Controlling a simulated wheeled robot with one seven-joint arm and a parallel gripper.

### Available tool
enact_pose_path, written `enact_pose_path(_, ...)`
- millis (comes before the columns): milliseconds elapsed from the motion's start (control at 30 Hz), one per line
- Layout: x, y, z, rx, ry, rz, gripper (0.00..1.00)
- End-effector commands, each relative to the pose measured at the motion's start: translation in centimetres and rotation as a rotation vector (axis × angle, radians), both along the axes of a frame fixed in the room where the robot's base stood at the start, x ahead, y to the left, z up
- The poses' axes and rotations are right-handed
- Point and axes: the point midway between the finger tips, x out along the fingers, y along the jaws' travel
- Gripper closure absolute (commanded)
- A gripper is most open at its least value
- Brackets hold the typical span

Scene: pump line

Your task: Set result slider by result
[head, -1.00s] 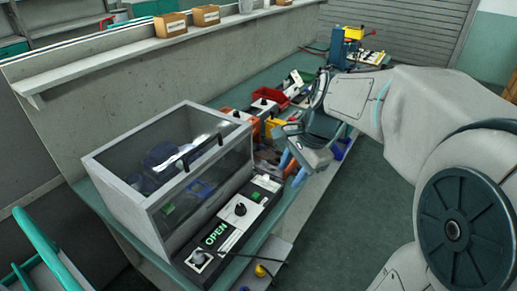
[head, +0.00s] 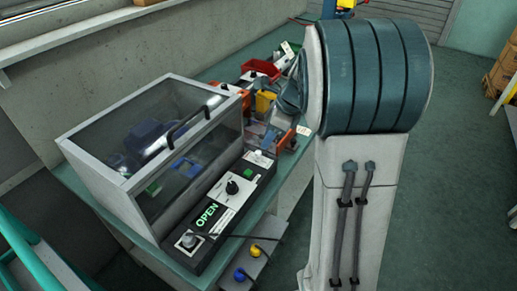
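A black control panel (head: 232,212) lies along the front of the bench. It has a lit green OPEN sign (head: 206,215), a black knob on a white plate (head: 232,187) and a silver round control (head: 188,241) at its near end. A white labelled piece (head: 259,159) is at its far end. I cannot make out which part is the result slider or where it is set. My gripper's fingers are hidden; my large arm links fill the right-centre, and a grey wrist part shows beside the orange parts.
A clear-walled grey box (head: 150,150) with a handle holds a blue and silver unit behind the panel. A red bin (head: 261,70) and a yellow bin (head: 265,101) stand farther along the bench. A small box with yellow and blue buttons (head: 252,262) sits below.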

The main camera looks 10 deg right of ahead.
Motion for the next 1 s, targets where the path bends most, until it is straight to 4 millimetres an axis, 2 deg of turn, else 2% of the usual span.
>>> enact_pose_path(33, 0.1, 0.5, -1.3, -0.001, 0.005, 0.004, 0.61)
enact_pose_path(100, 0.4, 0.9, -2.4, 0.0, 0.003, 0.002, 0.61)
enact_pose_path(300, 0.8, 1.8, -4.6, -0.001, 0.001, 0.004, 0.61)
enact_pose_path(700, 1.0, 2.1, -5.3, -0.001, 0.0, 0.005, 0.61)
enact_pose_path(733, 1.0, 2.1, -5.3, -0.001, 0.0, 0.005, 0.66)
enact_pose_path(800, 1.0, 2.1, -5.3, -0.001, 0.0, 0.005, 0.86)
enact_pose_path(867, 1.0, 2.1, -5.3, -0.001, 0.0, 0.005, 1.0)
enact_pose_path(1000, 1.0, 2.2, -5.2, -0.001, 0.0, 0.006, 1.0)
